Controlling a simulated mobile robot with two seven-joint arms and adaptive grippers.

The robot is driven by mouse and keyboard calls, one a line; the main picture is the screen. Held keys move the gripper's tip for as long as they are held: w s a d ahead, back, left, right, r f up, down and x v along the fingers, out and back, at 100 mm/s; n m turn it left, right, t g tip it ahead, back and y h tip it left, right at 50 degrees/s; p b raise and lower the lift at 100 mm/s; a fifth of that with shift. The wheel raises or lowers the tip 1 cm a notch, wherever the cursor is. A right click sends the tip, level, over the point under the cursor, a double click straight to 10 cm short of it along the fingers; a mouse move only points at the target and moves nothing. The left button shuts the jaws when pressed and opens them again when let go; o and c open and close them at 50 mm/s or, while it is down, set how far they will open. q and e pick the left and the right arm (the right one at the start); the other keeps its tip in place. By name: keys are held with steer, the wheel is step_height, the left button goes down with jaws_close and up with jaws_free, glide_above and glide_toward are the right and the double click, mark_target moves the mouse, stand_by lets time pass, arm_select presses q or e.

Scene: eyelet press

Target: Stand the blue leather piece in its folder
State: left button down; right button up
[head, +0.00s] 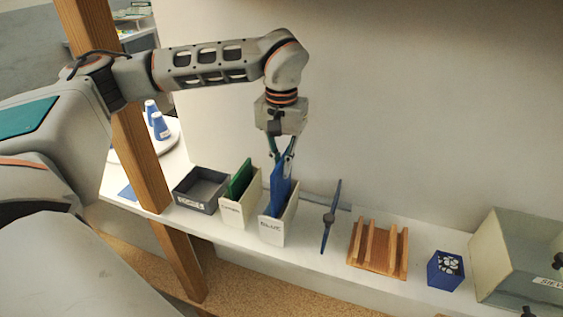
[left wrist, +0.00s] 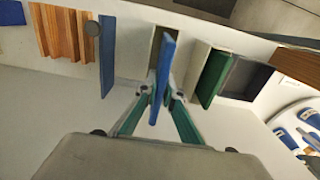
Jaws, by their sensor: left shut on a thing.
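The blue leather piece (head: 281,187) stands upright, its lower part inside the white folder labelled BLUE (head: 272,231). My left gripper (head: 281,158) is above the folder, shut on the top of the piece. In the left wrist view, the fingers (left wrist: 160,97) pinch the blue piece (left wrist: 164,70) edge-on, with the folder (left wrist: 154,47) beyond it. Whether the piece touches the folder's bottom is hidden. My right gripper does not show.
A folder with a green piece (head: 240,179) and a grey bin (head: 200,190) stand left of the blue folder. A thin blue upright part (head: 331,217), a slotted wooden rack (head: 378,248), a blue box (head: 445,270) and a large grey box (head: 520,258) stand to the right. A wooden post (head: 140,160) rises at left.

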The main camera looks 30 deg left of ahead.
mark_target(282, 180)
arm_select(q)
steer(key=shift+f+b, duration=0.5)
steer(key=shift+f, duration=1.85)
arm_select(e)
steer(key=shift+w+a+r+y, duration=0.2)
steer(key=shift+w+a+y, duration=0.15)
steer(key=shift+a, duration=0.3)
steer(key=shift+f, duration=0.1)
arm_select(q)
steer(key=c, duration=2.1)
jaws_free()
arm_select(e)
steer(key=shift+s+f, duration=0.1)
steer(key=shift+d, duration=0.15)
